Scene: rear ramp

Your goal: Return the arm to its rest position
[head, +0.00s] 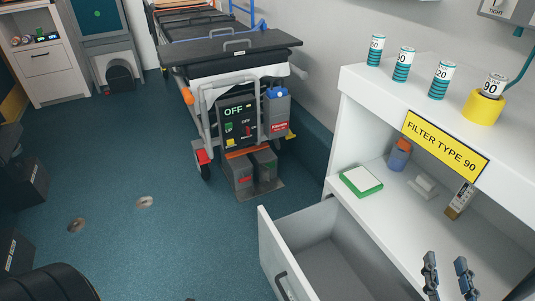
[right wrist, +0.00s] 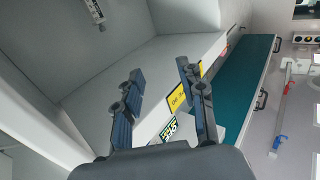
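My right gripper (head: 448,276) is at the bottom right of the head view, in front of the white shelf unit (head: 350,105). In the right wrist view its two fingers (right wrist: 160,88) stand apart with nothing between them. Most of the right arm is out of the head view. I cannot make out my left gripper in either view.
An open, empty-looking white drawer (head: 270,250) juts out left of the gripper. Filter canisters (head: 403,65) stand on the unit's top, one in a yellow holder (head: 483,107). A wheeled stretcher (head: 225,50) stands further back. Blue floor (head: 150,240) at left is mostly clear.

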